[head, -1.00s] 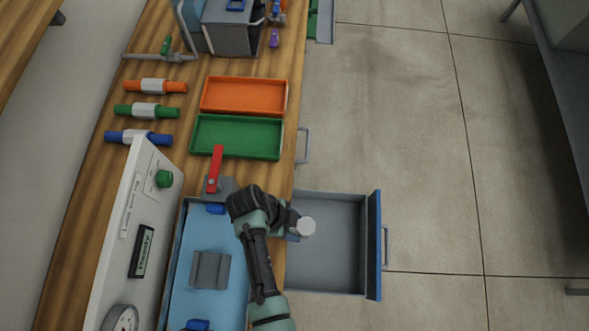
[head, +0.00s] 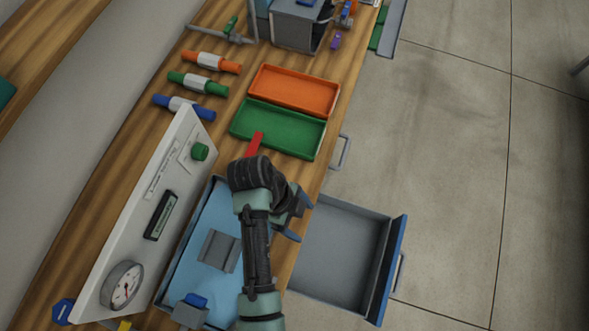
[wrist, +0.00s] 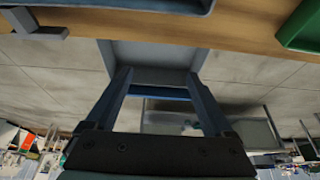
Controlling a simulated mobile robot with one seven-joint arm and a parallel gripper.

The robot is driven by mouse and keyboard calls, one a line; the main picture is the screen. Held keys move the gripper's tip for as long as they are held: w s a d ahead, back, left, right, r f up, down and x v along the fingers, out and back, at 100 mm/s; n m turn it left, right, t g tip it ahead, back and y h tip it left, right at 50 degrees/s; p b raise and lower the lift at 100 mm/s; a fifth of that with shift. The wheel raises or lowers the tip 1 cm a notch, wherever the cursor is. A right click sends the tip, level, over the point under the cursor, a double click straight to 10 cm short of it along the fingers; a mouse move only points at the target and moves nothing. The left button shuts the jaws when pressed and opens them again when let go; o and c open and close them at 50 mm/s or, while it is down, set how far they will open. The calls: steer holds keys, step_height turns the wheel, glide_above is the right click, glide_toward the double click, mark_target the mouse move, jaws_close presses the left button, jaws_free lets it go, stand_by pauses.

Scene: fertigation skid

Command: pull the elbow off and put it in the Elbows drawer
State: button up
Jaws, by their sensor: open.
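My gripper (head: 300,217) is open over the bench's front edge, beside the open drawer. In the wrist view its two fingers (wrist: 158,75) stand wide apart with nothing between them. The open drawer (head: 345,250) has a grey inside and a blue front; its visible floor looks bare. It also shows beyond the fingers in the wrist view (wrist: 150,55). No label on it can be read. I cannot make out the elbow in either view; my arm hides part of the blue tray and the drawer's near side.
A blue tray (head: 178,270) with a grey block (head: 220,250) lies under my arm. A white panel (head: 135,225) with a gauge stands left. A red lever (head: 254,145), a green tray (head: 280,128) and an orange tray (head: 295,90) lie beyond. Floor at right is clear.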

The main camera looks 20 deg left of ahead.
steer(key=shift+v, duration=2.15)
steer(key=shift+w, duration=0.1)
